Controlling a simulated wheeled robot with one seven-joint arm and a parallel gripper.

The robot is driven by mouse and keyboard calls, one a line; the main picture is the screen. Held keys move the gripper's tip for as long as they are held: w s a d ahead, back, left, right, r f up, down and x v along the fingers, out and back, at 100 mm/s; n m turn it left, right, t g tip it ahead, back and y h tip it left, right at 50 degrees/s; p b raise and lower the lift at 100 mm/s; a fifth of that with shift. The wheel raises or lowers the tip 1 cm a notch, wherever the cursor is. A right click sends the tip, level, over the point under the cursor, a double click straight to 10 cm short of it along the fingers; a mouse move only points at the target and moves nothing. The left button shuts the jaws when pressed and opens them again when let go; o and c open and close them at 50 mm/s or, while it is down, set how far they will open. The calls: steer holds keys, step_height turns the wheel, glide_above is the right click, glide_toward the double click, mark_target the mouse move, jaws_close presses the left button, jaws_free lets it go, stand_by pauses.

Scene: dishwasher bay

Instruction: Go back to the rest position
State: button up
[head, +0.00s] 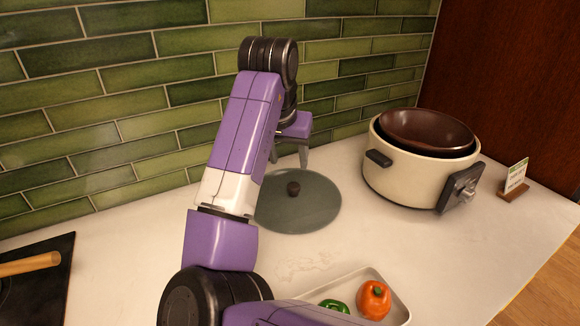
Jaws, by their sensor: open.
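My gripper (290,152) is at the far side of the counter, near the green tiled wall. Its fingers point down above the back part of a round glass lid (310,212) with a dark knob. The gripper is open, with nothing seen between its fingers. My purple and white arm reaches up from the bottom of the head view and hides the left part of the gripper and the lid's left edge. I cannot tell whether the fingertips touch the lid.
A cream slow cooker (400,180) with a brown bowl (428,130) in its top stands right. A small sign (515,178) is beyond it. A tray (398,306) at the front holds an orange pepper (373,300) and a green pepper (335,305). A black cooktop (45,290) with a wooden handle (30,264) lies left.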

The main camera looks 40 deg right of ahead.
steer(key=shift+s+a+r, duration=0.1)
steer(key=shift+r, duration=0.2)
stand_by(0.4)
